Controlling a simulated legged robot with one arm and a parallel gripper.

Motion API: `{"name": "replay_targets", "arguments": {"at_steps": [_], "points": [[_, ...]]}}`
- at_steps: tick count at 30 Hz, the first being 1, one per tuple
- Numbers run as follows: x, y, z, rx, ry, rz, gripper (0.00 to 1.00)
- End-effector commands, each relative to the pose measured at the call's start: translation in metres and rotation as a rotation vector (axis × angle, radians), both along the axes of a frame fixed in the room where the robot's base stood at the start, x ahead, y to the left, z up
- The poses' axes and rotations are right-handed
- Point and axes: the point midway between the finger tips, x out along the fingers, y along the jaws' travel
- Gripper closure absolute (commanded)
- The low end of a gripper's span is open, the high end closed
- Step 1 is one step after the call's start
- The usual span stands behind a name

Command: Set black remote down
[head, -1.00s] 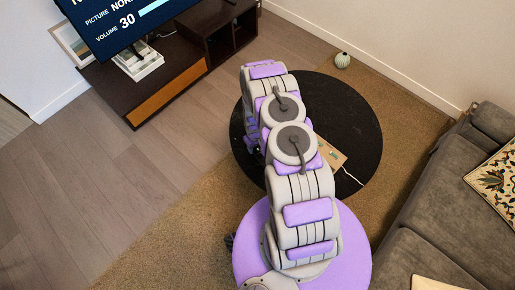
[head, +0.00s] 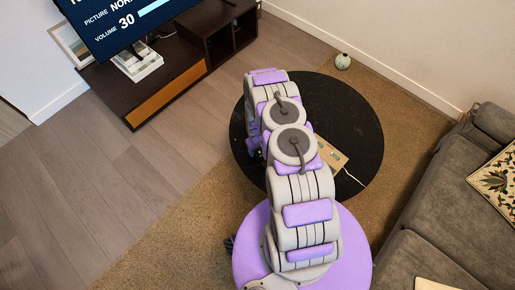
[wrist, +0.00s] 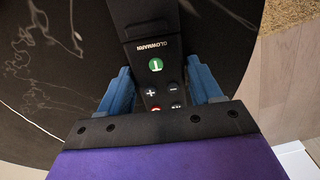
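The black remote (wrist: 150,40) is in the wrist view, buttons facing the camera, with a green button and white lettering. My gripper (wrist: 158,66) has its two blue fingers against the remote's sides, closed on it. The remote's lower end is hidden by the gripper body. Behind it in the wrist view is the round black table (wrist: 55,75), which also shows in the head view (head: 355,125). My arm reaches over this table in the head view and hides the gripper and remote there. I cannot tell whether the remote touches the tabletop.
A tan board-like item (head: 332,157) with a white cord lies on the table. A grey sofa (head: 440,220) is at right, a dark TV stand (head: 165,75) with a television (head: 115,20) at upper left. A small pale round object (head: 342,62) stands beyond the table.

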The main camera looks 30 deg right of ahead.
Motion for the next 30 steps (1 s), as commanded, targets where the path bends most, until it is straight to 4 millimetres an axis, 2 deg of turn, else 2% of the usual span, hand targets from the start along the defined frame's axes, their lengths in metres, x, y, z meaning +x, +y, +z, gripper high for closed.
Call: {"name": "replay_targets", "arguments": {"at_steps": [1, 5, 17, 23, 30], "points": [[0.0, 0.0, 0.0, 0.0, 0.0, 0.0, 0.31], [0.0, 0.0, 0.0, 0.0, 0.0, 0.0, 0.2], [0.001, 0.0, 0.005, -0.001, -0.001, 0.0, 0.2], [0.0, 0.0, 0.031, 0.0, 0.0, 0.0, 0.2], [0.002, 0.0, 0.079, -0.001, -0.003, -0.001, 0.2]]}}
